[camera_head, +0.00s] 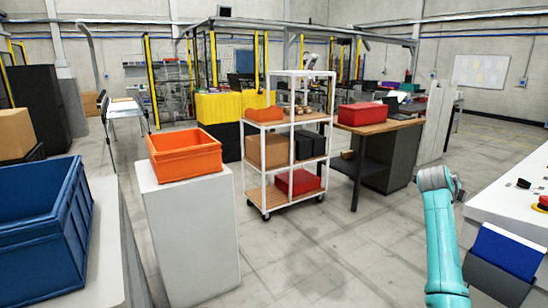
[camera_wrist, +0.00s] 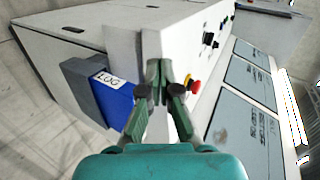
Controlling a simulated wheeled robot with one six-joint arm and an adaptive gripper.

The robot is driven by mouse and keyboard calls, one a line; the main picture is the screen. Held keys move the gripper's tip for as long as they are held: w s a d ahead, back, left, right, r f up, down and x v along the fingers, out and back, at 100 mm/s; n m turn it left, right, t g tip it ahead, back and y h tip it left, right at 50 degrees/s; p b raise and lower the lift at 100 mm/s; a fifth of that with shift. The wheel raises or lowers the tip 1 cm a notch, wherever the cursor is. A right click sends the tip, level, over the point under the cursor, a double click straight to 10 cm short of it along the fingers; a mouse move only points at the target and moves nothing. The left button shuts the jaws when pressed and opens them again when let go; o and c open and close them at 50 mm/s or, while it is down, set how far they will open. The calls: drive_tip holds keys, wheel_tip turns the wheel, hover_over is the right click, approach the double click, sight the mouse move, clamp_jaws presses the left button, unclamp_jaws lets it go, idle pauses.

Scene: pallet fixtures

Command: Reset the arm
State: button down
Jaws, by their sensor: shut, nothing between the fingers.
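My gripper (camera_wrist: 160,70) shows in the wrist view with its dark green fingers together and nothing between them. It points toward a white console (camera_wrist: 135,28), and I cannot tell how far off the console is. In the head view my teal arm stands raised at the lower right, left of the console (camera_head: 512,195). The fingers are not clearly visible there.
A blue LOG binder (camera_wrist: 115,92) sits in a grey holder on the console's side. A red emergency button (camera_wrist: 191,86) is near my fingers in the picture. An orange crate (camera_head: 185,154) stands on a pedestal; a white shelf cart (camera_head: 290,138) is behind. Middle floor is clear.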

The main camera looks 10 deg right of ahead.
drive_tip(key=s+a+f+n+t+y, duration=0.1)
drive_tip(key=s+a+f+n, duration=0.15)
drive_tip(key=a+f, duration=0.45)
drive_tip(key=s+a+f+n+t+y, duration=0.1)
drive_tip(key=s+a+f+n, duration=0.15)
drive_tip(key=f, duration=0.85)
drive_tip(key=s+a+f+n+t, duration=0.1)
drive_tip(key=a+f+n, duration=0.35)
drive_tip(key=f, duration=0.45)
drive_tip(key=s+a+f+n+t+y, duration=0.25)
drive_tip(key=s+a+f+n, duration=0.45)
drive_tip(key=s+a+f, duration=0.75)
drive_tip(key=s+a+r+n+t+y, duration=0.1)
drive_tip(key=s+a+n+y, duration=0.15)
drive_tip(key=s+a, duration=0.65)
drive_tip(key=s+a+r+n+t+y, duration=0.1)
drive_tip(key=s+a+n+y, duration=0.2)
drive_tip(key=s, duration=1.3)
drive_tip(key=s+a+r+n, duration=0.2)
drive_tip(key=s+r+n, duration=0.2)
drive_tip(key=s+r, duration=0.4)
drive_tip(key=s+a+r+n+t, duration=0.1)
drive_tip(key=s+a+r+n, duration=0.1)
drive_tip(key=s+r, duration=0.6)
drive_tip(key=s+n, duration=0.1)
drive_tip(key=s, duration=0.2)
drive_tip(key=shift+s+a+n+y, duration=0.25)
drive_tip(key=shift+s+n+y, duration=0.05)
drive_tip(key=shift+n, duration=0.1)
